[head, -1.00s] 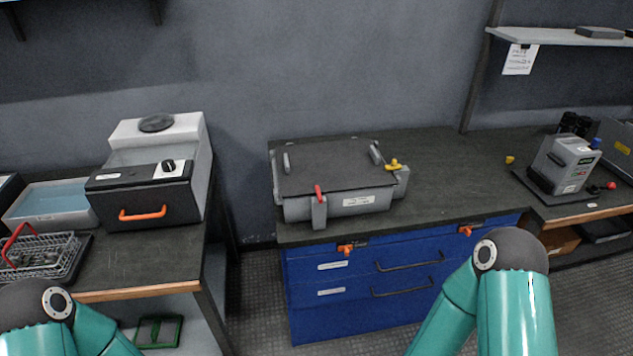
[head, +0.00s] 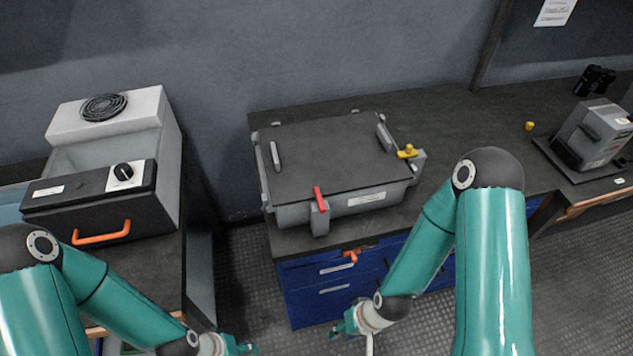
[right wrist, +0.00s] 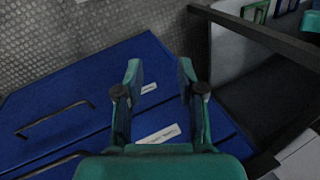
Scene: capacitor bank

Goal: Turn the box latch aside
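The box (head: 340,209) is grey with a dark flat lid (head: 330,157) and stands on the dark bench top. A red lever (head: 319,199) stands upright on a grey block at its front. A yellow knob piece (head: 407,152) sits at its right side. I cannot tell which of these is the latch. My right gripper (head: 345,325) is low in front of the blue drawers, apart from the box; the right wrist view shows its two fingers (right wrist: 160,80) spread with nothing between them. My left gripper (head: 238,347) is at the bottom edge, partly cut off; its opening is unclear.
Blue drawers (head: 310,300) with an orange catch (head: 352,255) are below the box. A grey and black machine with an orange handle (head: 102,232) stands on the left bench. A grey device (head: 590,133) is on the right.

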